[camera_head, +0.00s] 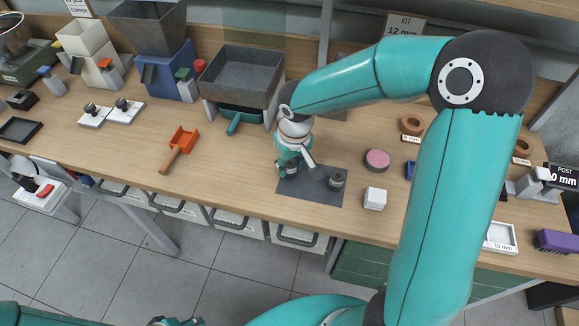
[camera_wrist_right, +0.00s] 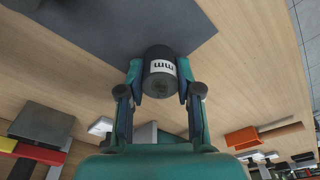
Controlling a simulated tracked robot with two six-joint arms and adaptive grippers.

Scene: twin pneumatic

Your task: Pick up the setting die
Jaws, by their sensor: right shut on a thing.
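My right gripper (camera_head: 291,172) is over the left part of a dark mat (camera_head: 311,187) on the bench. In the right wrist view, its two fingers (camera_wrist_right: 160,92) are shut on a dark cylinder with a white label reading "mm", which looks like the setting die (camera_wrist_right: 160,66). In the head view the fingers mostly hide it. I cannot tell whether it touches the mat. Another dark grey cylinder (camera_head: 337,180) stands upright on the mat, to the right of the gripper. Only a bit of my left gripper (camera_head: 178,321) shows at the bottom edge; its jaws are unclear.
A white block (camera_head: 375,198) and a pink-topped round pad (camera_head: 377,160) lie right of the mat. An orange scoop (camera_head: 181,147) lies to the left. A grey hopper bin (camera_head: 243,75) stands behind the gripper. The bench's front edge is close to the mat.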

